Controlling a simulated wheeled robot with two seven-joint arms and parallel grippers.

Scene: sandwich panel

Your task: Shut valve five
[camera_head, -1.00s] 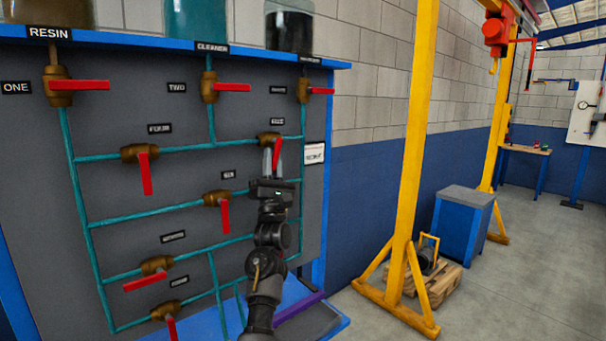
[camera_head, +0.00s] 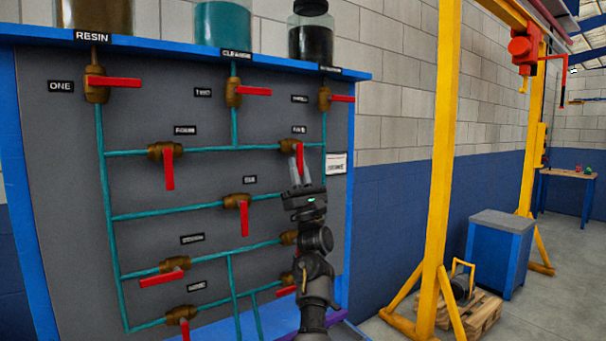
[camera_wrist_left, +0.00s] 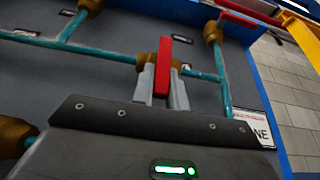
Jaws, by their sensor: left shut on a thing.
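Valve five has a brass body (camera_head: 287,146) on a teal horizontal pipe, under the FIVE label (camera_head: 299,130) in the head view. Its red handle (camera_head: 300,158) hangs down, across the pipe's line. My left gripper (camera_head: 297,164) reaches up from below and is shut on this handle. In the left wrist view the red handle (camera_wrist_left: 164,66) stands between the two grey fingers (camera_wrist_left: 162,88), and the brass body (camera_wrist_left: 145,72) shows behind them. The fingers hide part of the handle's lower end. My right gripper is not in view.
Valve six (camera_head: 238,202) sits lower left with its handle down. Valve three (camera_head: 325,98) is above right, its handle sideways. Several other valves fill the grey panel (camera_head: 70,200). My forearm covers parts of lower right valves. A yellow gantry post (camera_head: 440,170) stands to the right.

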